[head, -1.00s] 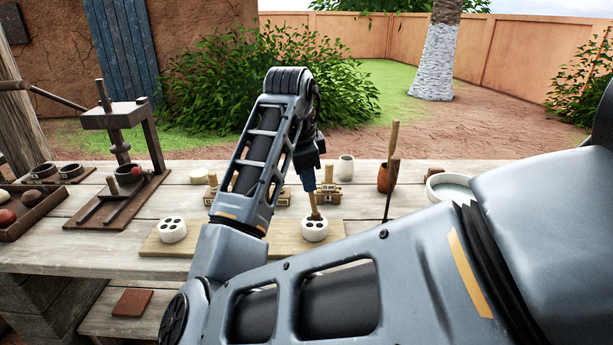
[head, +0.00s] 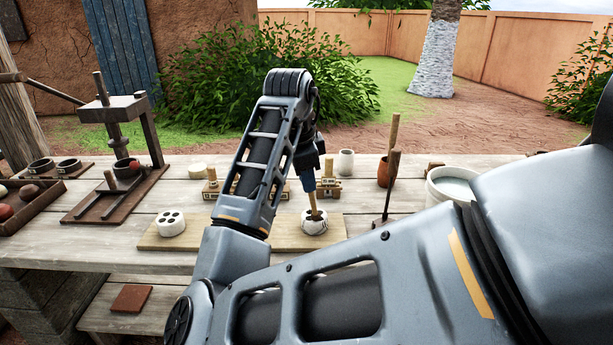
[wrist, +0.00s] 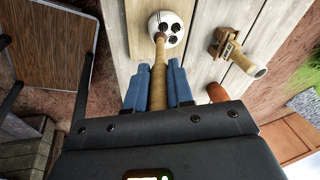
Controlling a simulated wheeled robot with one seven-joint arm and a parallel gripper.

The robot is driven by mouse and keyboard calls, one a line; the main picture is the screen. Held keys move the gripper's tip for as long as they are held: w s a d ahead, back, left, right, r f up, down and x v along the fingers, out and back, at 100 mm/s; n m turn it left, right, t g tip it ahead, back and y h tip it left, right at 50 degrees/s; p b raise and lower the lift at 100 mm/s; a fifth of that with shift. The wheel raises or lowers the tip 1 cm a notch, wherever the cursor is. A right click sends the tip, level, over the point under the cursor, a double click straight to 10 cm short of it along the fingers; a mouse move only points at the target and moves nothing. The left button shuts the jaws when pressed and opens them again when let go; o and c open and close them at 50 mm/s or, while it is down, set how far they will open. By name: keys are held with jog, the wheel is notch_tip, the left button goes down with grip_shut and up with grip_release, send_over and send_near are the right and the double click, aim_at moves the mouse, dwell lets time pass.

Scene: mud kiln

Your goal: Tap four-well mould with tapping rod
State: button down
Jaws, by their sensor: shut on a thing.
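The tapping rod (head: 314,206) is a thin wooden stick, pointing down from my gripper (head: 308,180). In the wrist view the blue fingers of my gripper (wrist: 157,88) are shut on the rod (wrist: 159,62). A round white four-well mould (head: 314,226) stands on the board under the rod. The rod's tip overlaps the mould's top, and in the wrist view it lies at the near edge of the mould (wrist: 175,38), beside the dark wells. Contact is likely but not certain. A second white four-well mould (head: 171,223) stands apart on the left of the board.
The pale board (head: 245,240) lies on the plank table. Wooden clamp-like pieces (head: 327,189) and a pale cup (head: 346,162) stand behind it. Upright wooden-handled tools (head: 391,175) and a white bucket (head: 440,190) are at right. A press (head: 120,115) stands at left.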

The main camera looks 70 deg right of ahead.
jog(key=shift+f, duration=0.25)
jog(key=shift+r, duration=0.15)
jog(key=shift+r+p, duration=2.55)
jog(key=shift+r, duration=0.4)
